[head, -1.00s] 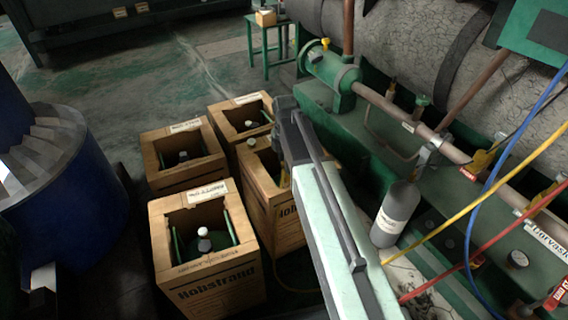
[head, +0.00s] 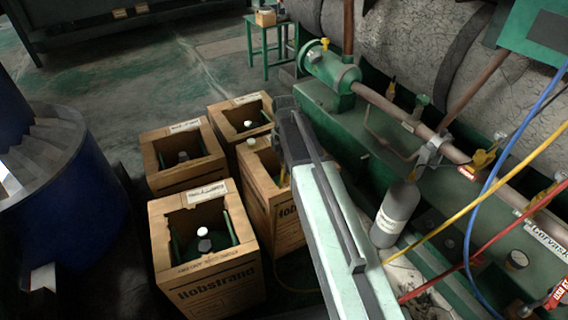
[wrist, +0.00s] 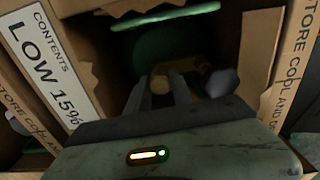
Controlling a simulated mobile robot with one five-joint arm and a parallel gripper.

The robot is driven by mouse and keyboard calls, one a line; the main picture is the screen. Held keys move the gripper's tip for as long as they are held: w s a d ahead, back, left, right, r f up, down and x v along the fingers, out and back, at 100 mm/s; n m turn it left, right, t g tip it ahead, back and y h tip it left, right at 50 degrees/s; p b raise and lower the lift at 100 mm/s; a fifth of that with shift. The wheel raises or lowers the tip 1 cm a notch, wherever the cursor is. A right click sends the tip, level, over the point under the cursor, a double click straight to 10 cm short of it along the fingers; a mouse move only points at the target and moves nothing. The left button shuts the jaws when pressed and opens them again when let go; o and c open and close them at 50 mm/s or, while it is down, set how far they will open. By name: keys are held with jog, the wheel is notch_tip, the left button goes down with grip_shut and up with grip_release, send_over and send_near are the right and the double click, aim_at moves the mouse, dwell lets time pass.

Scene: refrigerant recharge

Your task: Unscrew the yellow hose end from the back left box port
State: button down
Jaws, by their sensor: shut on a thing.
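In the wrist view my gripper (wrist: 163,90) reaches down into an open cardboard box (wrist: 288,65) and its two dark fingers are closed on a small brass-yellow hose end (wrist: 161,82). A dark green cylinder (wrist: 185,38) lies in shadow behind it, and a grey rounded knob (wrist: 221,82) sits just to its right. The port itself is too dark to make out. In the head view my arm covers the gripper, above the right-hand boxes. A yellow hose (head: 282,176) shows faintly at the front right box (head: 272,215).
Other open boxes stand close by: a front left box (head: 208,290), a back left box (head: 165,183) and a back right box (head: 232,105). A grey cylinder (head: 396,215) and green machinery (head: 330,110) are right of my arm. Coloured hoses cross the right side.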

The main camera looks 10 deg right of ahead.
jog(key=n, duration=0.3)
jog(key=shift+n, duration=1)
jog(key=shift+w+n, duration=0.1)
jog(key=shift+n, duration=1)
jog(key=n, duration=0.3)
jog(key=shift+n, duration=0.3)
jog(key=c, duration=1)
grip_release()
jog(key=shift+c, duration=0.2)
